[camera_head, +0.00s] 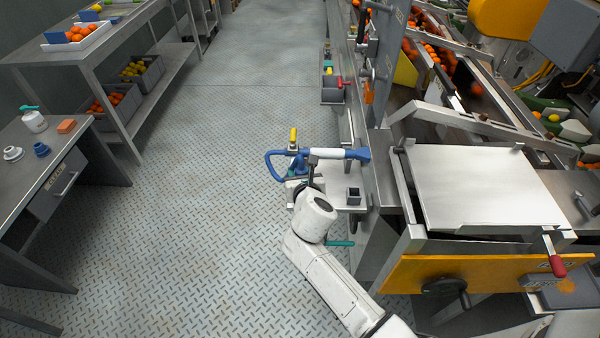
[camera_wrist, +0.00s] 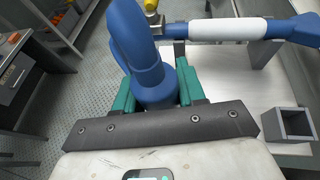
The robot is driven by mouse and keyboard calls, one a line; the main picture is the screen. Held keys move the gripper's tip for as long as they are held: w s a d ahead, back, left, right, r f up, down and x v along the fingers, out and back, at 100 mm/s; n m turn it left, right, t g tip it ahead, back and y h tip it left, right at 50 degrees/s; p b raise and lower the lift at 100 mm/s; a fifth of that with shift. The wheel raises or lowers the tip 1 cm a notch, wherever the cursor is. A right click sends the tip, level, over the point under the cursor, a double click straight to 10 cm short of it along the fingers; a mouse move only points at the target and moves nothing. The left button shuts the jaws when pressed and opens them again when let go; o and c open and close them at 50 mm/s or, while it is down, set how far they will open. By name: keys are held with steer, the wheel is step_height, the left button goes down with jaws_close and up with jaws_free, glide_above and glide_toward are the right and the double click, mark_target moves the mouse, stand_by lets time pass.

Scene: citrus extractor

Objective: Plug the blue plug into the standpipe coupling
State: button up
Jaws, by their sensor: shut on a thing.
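My gripper (camera_wrist: 157,88) has its green fingers on either side of a blue fitting, which I take to be the blue plug (camera_wrist: 154,94), and is shut on it. A thick blue hose bends up from the fitting. In the head view the plug (camera_head: 298,166) is small and partly behind my gripper. The hose makes a loop (camera_head: 268,163) to its left. A brass fitting with a yellow handle (camera_head: 293,136), likely at the standpipe coupling, stands just beyond; it shows at the top of the wrist view (camera_wrist: 152,8). Whether plug and coupling touch is hidden.
A blue bar with a white sleeve (camera_head: 332,153) runs right toward the machine. A small grey square cup (camera_head: 353,196) stands on the pale shelf. A side table (camera_head: 80,135) at left holds a white jar and small fittings. The patterned floor between is clear.

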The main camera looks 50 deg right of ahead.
steer(key=shift+f+b, duration=1.05)
steer(key=shift+f, duration=0.5)
steer(key=o, duration=1.1)
steer(key=shift+o, duration=0.2)
steer(key=v, duration=1)
steer(key=shift+s+a, duration=0.25)
steer(key=shift+a, duration=0.05)
steer(key=shift+r, duration=0.15)
steer(key=s+a+f+m+g+y, duration=0.2)
steer(key=s+m, duration=0.4)
steer(key=m, duration=0.3)
steer(key=s+a+f+m+g+y, duration=0.3)
steer(key=s+m, duration=0.4)
steer(key=m, duration=0.3)
steer(key=s+a+f+m+g+y, duration=0.2)
steer(key=s+a+m+g+y, duration=0.1)
steer(key=s+m, duration=0.4)
steer(key=shift+s+a+f+m+g+y, duration=0.25)
steer(key=shift+a+m+g, duration=0.35)
steer(key=shift+a+m, duration=0.45)
